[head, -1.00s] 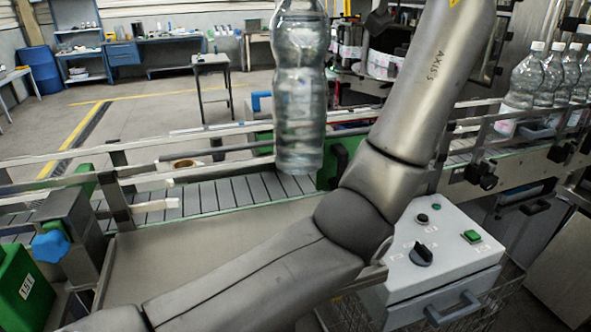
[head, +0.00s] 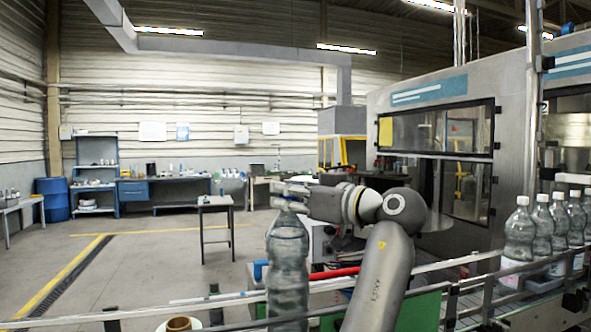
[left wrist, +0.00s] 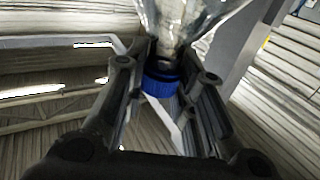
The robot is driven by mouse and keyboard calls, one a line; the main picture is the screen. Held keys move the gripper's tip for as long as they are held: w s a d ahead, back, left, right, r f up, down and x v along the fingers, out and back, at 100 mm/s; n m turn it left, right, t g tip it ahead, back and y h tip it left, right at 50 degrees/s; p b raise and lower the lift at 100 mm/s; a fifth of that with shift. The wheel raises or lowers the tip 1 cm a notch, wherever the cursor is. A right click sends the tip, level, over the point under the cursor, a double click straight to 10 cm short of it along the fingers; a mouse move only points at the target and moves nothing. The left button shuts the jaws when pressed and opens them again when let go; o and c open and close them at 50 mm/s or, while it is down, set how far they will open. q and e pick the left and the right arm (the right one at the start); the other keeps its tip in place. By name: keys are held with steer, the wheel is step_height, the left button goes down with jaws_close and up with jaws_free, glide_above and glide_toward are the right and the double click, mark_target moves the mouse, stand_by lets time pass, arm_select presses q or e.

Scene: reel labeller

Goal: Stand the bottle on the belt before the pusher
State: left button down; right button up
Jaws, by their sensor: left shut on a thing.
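A clear bottle (head: 288,262) hangs upright below my left gripper (head: 290,197) in the head view. The gripper is shut on the bottle's neck. In the left wrist view the bottle's blue cap (left wrist: 162,84) shows between the two fingers of the gripper (left wrist: 165,68), with the clear body beyond it. The bottle's base is cut off by the lower edge of the head view, so I cannot tell whether it touches the belt. The belt under the bottle and the pusher are not clearly seen. My right gripper is not in view.
Several white-capped bottles (head: 520,232) stand at the right behind a guide rail. A red bar (head: 334,273) lies just right of the held bottle. A brown-centred roll (head: 179,324) is at the lower left. A large machine cabinet (head: 450,85) stands behind on the right.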

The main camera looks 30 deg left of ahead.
mark_target(285, 223)
arm_select(q)
steer(key=shift+w+a+f+p, duration=0.35)
steer(key=shift+w+a+f, duration=0.45)
steer(key=shift+f, duration=0.2)
steer(key=shift+w+a+f+p, duration=0.1)
steer(key=shift+a+f+p, duration=0.15)
steer(key=shift+f+p, duration=0.9)
steer(key=shift+f, duration=0.75)
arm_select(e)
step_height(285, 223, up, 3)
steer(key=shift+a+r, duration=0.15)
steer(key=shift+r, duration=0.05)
arm_select(q)
steer(key=shift+f, duration=0.1)
steer(key=c, duration=1.6)
jaws_free()
steer(key=shift+w+f, duration=0.1)
steer(key=shift+f, duration=0.2)
steer(key=shift+c, duration=0.2)
steer(key=o, duration=0.4)
steer(key=shift+s+r, duration=0.15)
steer(key=shift+s, duration=0.05)
steer(key=shift+o, duration=0.2)
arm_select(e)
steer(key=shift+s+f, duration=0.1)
arm_select(q)
steer(key=shift+w, duration=0.1)
